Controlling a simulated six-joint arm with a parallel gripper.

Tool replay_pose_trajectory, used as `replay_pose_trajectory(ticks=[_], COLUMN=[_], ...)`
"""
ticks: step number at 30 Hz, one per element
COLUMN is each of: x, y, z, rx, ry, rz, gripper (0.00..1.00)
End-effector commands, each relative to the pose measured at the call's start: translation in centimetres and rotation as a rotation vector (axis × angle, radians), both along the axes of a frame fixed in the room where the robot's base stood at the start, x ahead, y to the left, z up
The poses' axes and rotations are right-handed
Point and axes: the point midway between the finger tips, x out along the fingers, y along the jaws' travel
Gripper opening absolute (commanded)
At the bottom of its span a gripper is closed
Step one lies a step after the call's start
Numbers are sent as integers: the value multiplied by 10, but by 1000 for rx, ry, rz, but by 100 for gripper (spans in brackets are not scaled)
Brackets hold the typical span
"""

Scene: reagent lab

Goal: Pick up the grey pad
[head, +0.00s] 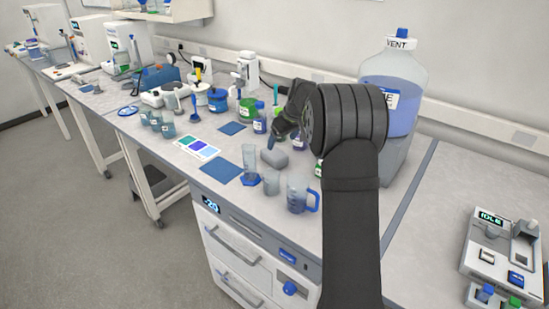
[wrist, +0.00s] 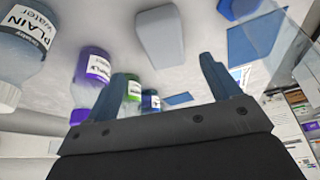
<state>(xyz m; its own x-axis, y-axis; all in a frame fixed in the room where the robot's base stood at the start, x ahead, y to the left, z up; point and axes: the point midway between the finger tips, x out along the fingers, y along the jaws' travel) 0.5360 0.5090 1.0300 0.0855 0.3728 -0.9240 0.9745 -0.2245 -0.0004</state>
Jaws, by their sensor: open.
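The grey pad (head: 275,159) is a rounded block lying on the bench in the head view, among glassware. It shows whole in the wrist view (wrist: 161,36), ahead of and beyond my fingertips. My gripper (wrist: 160,77) is open, with two blue-grey fingers spread apart and nothing between them. In the head view my gripper (head: 272,142) is just behind and above the pad, partly hidden by my own arm. A gap shows between the fingers and the pad in the wrist view.
A clear cylinder (head: 250,165) stands close left of the pad, a beaker (head: 271,183) in front, and a blue-handled jug (head: 298,196) front right. Purple-labelled (wrist: 92,75) and plain water (wrist: 22,45) bottles stand beside my gripper. A blue mat (head: 222,172) lies left.

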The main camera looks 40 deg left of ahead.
Motion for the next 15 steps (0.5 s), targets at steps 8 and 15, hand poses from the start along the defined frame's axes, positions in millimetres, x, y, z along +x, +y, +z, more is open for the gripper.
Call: replay_pose_trajectory(ticks=[8, 15], x=[2, 0], y=[13, 18], z=[-31, -49], rx=[0, -1], ry=[0, 1], rz=[0, 0], gripper=[82, 82])
